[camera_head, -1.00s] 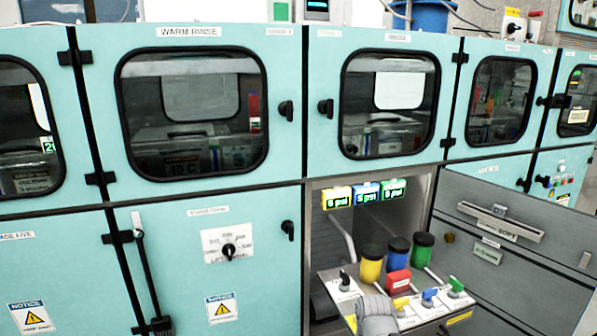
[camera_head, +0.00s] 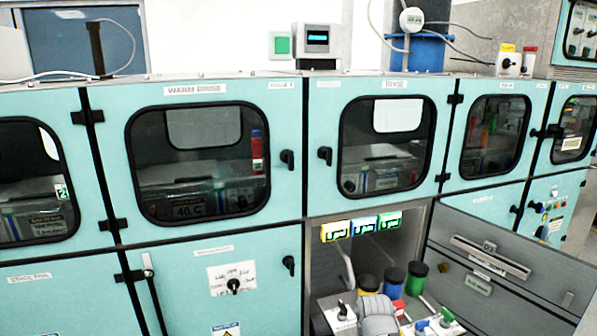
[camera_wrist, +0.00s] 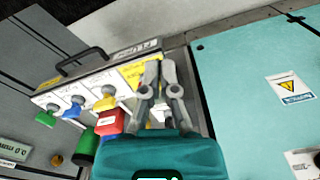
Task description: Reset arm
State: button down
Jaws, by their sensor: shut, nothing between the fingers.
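In the wrist view my gripper (camera_wrist: 160,70) points at the small open control panel (camera_wrist: 105,85). Its two grey fingers are shut with nothing between them, and they overlap part of the panel in the picture. In the head view a grey part of my arm shows at the bottom edge, in front of the panel (camera_head: 333,312) and partly over the yellow canister (camera_head: 367,281). The fingertips cannot be made out there.
Blue (camera_head: 393,278) and green (camera_head: 416,277) canisters and a red block (camera_wrist: 110,122) stand by the panel. A grey drawer front (camera_head: 490,265) juts out at right. Teal cabinets (camera_head: 190,110) line the wall.

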notch_tip(320, 180, up, 6)
jog(key=p, duration=0.5)
jog(key=shift+f, duration=0.1)
